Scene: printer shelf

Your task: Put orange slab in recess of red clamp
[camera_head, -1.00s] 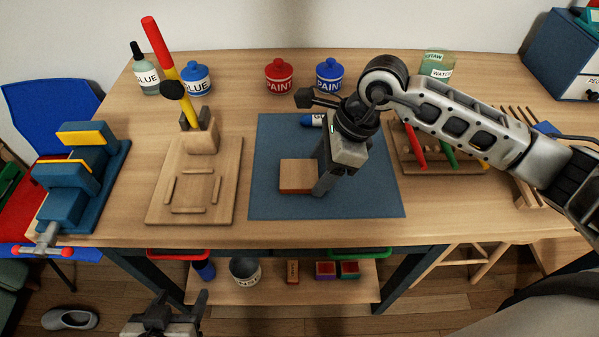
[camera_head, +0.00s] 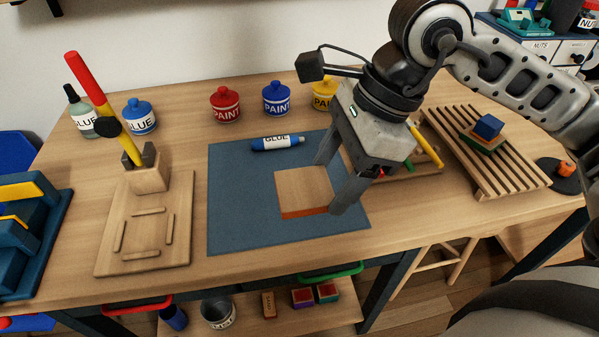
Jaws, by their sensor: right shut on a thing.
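The orange slab (camera_head: 304,191) has a pale wooden top and an orange edge. It lies flat on or just above the blue mat; I cannot tell which. My right gripper (camera_head: 328,187) is shut on its right end, one finger on the far side and one on the near side. The clamp with a red handle (camera_head: 84,78) stands on a wooden post (camera_head: 149,177) at the left, its handle tilted up and its black tip raised. On its board (camera_head: 112,262), four strips frame an empty recess (camera_head: 145,234). My left gripper is not in view.
The blue mat (camera_head: 235,215) has a glue tube (camera_head: 277,142) at its back. Paint pots (camera_head: 225,105) and glue containers (camera_head: 140,116) stand behind. A blue vise (camera_head: 38,240) is at far left. A slatted rack (camera_head: 500,175) is at right. Bare table lies between mat and board.

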